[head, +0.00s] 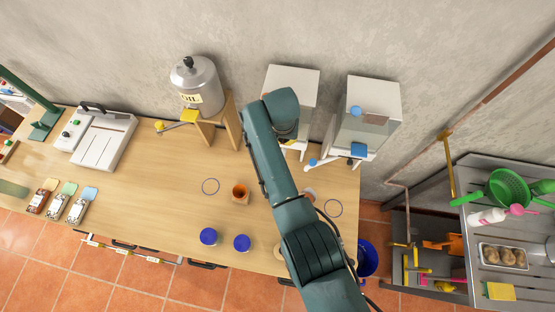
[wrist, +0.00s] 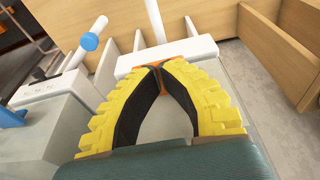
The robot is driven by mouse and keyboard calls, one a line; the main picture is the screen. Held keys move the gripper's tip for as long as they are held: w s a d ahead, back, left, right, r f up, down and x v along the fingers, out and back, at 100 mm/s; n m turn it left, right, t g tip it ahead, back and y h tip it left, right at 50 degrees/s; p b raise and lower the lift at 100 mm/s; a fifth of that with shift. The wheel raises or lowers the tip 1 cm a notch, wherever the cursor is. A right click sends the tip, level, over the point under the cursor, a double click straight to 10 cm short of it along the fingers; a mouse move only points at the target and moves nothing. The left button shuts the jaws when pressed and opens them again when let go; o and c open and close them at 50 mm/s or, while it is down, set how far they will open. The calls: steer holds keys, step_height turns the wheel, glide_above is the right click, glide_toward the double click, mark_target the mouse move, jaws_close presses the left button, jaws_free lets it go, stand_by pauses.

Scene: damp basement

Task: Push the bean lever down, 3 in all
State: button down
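The middle white dispenser (head: 292,80) stands against the wall, partly hidden by my arm. My gripper (wrist: 158,66) has yellow ribbed fingers with dark inner pads. The fingertips meet, with a gap behind them, and look shut. An orange part (wrist: 196,62) shows just beyond the fingertips, in front of the white dispenser base; I cannot tell whether they touch it. The right white dispenser (head: 372,105) has a lever with a blue knob (head: 312,162), which also shows in the wrist view (wrist: 89,42), apart from my fingers. I cannot tell which lever is for beans.
A metal tank (head: 196,82) with a yellow-knobbed lever stands on a wooden stand at left. An orange-brown cup (head: 240,192) and two blue-topped jars (head: 208,237) sit on the wooden table (head: 165,220). Two ring outlines mark it. A metal rack stands at right.

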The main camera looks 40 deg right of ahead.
steer(key=shift+a+b+x, duration=0.2)
steer(key=shift+b+x, duration=0.5)
steer(key=shift+x, duration=0.45)
steer(key=shift+s, duration=0.2)
steer(key=shift+w+d+p+v, duration=0.1)
steer(key=shift+d+p+v, duration=0.05)
steer(key=shift+p+v, duration=0.65)
steer(key=shift+w+d+p+v, duration=0.15)
steer(key=shift+p+v, duration=0.3)
steer(key=shift+v, duration=0.5)
steer(key=shift+w+d+p+v, duration=0.1)
steer(key=shift+d+p+v, duration=0.05)
steer(key=shift+p+v, duration=0.65)
steer(key=shift+r, duration=0.2)
